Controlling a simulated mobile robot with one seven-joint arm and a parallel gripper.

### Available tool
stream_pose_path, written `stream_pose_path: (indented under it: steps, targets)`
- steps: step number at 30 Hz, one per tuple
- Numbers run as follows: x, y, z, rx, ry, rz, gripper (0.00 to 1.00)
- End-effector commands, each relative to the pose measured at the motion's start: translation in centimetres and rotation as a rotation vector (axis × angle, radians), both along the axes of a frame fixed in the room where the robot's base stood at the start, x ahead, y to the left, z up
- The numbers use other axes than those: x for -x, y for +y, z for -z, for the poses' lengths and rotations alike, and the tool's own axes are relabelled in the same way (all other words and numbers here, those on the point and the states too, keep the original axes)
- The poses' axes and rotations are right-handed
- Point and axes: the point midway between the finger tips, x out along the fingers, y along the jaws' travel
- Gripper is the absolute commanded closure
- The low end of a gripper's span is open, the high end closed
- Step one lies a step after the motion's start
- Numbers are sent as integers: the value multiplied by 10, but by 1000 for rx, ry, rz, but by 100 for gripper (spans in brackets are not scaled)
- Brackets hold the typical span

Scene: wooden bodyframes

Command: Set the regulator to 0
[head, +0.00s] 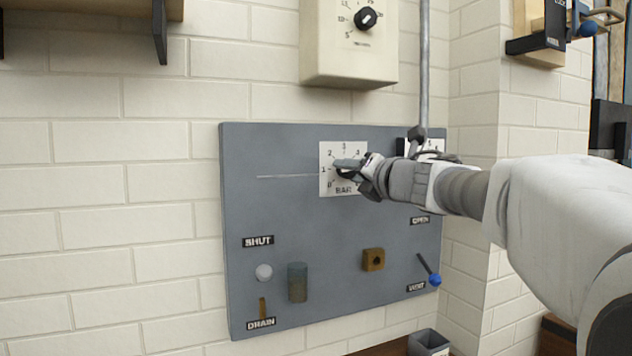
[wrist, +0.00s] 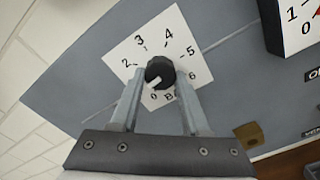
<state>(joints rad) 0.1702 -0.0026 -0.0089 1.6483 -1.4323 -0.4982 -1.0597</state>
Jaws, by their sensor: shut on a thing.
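The regulator knob (wrist: 160,70) is a round black knob with a white pointer mark on a white dial plate (wrist: 118,50) numbered 0 to 6, labelled BAR in the head view. In the wrist view the mark points down-left, towards the 0 side; the 1 is hidden by a finger. My gripper (wrist: 162,76) is shut on the knob, one finger on each side. In the head view my gripper (head: 352,168) comes in from the right and covers most of the knob and the dial's right part (head: 327,150).
The dial is on a grey panel (head: 270,200) with a SHUT label, a DRAIN handle (head: 262,307), a brown square fitting (head: 373,259) and a blue-tipped VENT lever (head: 434,280). A beige box (head: 345,60) with another knob hangs above. A second white dial (head: 432,144) is partly hidden by my arm.

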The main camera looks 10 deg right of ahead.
Motion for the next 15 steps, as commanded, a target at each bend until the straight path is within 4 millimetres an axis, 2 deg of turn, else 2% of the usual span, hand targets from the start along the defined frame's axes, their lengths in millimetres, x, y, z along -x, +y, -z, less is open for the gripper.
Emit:
stream_pose_path:
  steps: [15]
  targets:
    - [-1,-2,3,435,-142,1,100]
